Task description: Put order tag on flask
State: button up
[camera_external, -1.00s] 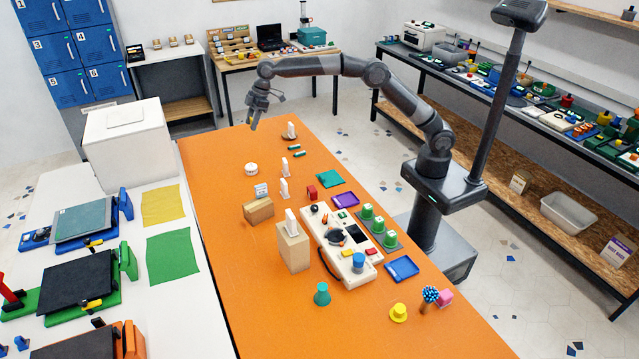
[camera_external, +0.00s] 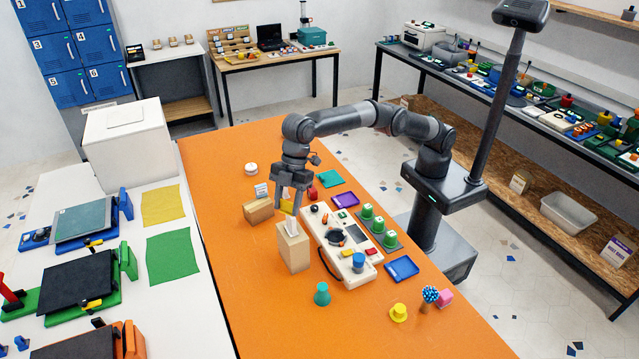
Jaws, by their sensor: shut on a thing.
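My gripper (camera_external: 289,207) points down just above the tall tan box (camera_external: 294,251) in the middle of the orange table. It is shut on a small yellow piece (camera_external: 287,208), partly hidden by the fingers; I cannot tell for sure that this is the order tag. A slim white upright piece (camera_external: 291,226) stands on top of the tall box, right below my fingers. A teal cone-shaped piece (camera_external: 321,294), flask-like in outline, stands apart on the table nearer the camera. I cannot tell for sure which thing is the flask.
A cream console (camera_external: 347,262), green pieces on a grey tray (camera_external: 378,231), and blue (camera_external: 402,268) and purple (camera_external: 346,199) trays lie to the right. The table's left front is clear.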

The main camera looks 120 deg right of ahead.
jog(key=n, duration=0.2)
send_over(321, 291)
jog(key=s, duration=0.1)
jog(key=f, duration=1.4)
jog(key=d+f, duration=0.1)
jog(key=f, duration=0.6)
jog(key=shift+f, duration=0.1)
jog(key=shift+f, duration=0.1)
jog(key=o, duration=0.9)
